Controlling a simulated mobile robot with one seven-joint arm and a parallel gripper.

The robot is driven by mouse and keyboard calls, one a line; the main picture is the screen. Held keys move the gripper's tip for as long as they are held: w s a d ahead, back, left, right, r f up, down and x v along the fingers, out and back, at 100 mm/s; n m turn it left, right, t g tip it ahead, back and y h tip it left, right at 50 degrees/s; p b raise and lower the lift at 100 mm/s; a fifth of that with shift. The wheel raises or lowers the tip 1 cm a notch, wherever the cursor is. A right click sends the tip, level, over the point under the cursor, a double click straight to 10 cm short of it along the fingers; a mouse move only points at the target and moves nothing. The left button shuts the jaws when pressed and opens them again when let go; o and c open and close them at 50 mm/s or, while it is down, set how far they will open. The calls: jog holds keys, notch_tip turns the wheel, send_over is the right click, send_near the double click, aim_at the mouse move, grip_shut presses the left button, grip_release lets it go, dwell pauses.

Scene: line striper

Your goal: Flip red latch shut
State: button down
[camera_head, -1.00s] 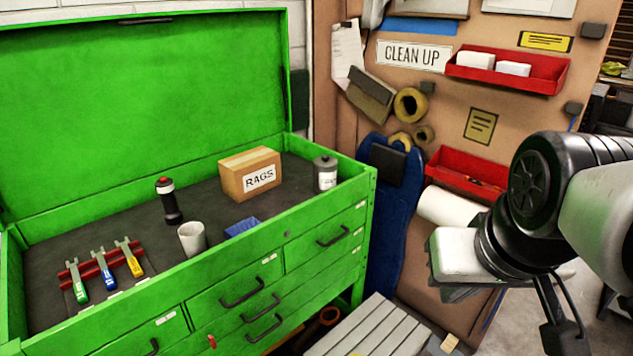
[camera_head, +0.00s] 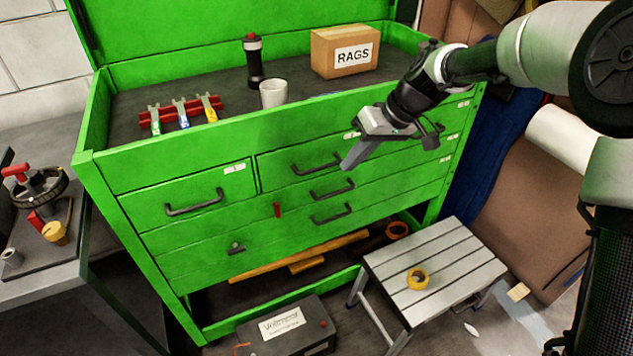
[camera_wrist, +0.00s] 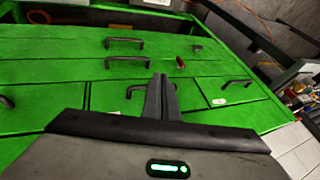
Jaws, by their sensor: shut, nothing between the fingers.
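A small red latch (camera_head: 277,210) sits on the front of the green tool chest (camera_head: 130,210), left of the middle drawer handles, and points up and down. It also shows in the wrist view (camera_wrist: 180,63), right of centre and beyond the fingers. My gripper (camera_head: 347,167) is shut and empty. It hangs in front of the chest's upper drawers, up and to the right of the latch and apart from it. In the wrist view my gripper's fingers (camera_wrist: 160,80) are together and point at the drawer fronts.
Drawer handles (camera_head: 195,202) stick out from the chest front. A grey step stool (camera_head: 435,268) with a yellow tape roll stands at the lower right. A black case (camera_head: 285,328) lies below the chest. A bench (camera_head: 45,280) with red-handled tools stands at left. The RAGS box (camera_head: 345,50) is on top.

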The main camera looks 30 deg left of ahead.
aim_at(276, 208)
jog(key=a+f+n+g+y+b, duration=0.1)
jog(key=a+f+b, duration=0.1)
jog(key=a+f, duration=0.4)
jog(key=shift+w+f, duration=0.4)
jog(key=shift+f, duration=0.25)
jog(key=shift+f, duration=0.1)
jog(key=b+x, duration=0.2)
jog(key=x, duration=0.8)
jog(key=shift+s+a+f, duration=0.1)
jog(key=shift+a+f, duration=0.05)
jog(key=shift+a, duration=0.05)
jog(key=shift+s+a+r, duration=0.15)
jog(key=shift+s+a, duration=0.2)
jog(key=shift+s, duration=0.15)
jog(key=shift+s+a+r, duration=0.15)
jog(key=shift+s+a, duration=0.25)
jog(key=shift+s, duration=0.15)
jog(key=shift+s+a+b, duration=0.3)
jog(key=shift+s+b, duration=0.05)
jog(key=shift+s, duration=0.15)
jog(key=shift+a, duration=0.1)
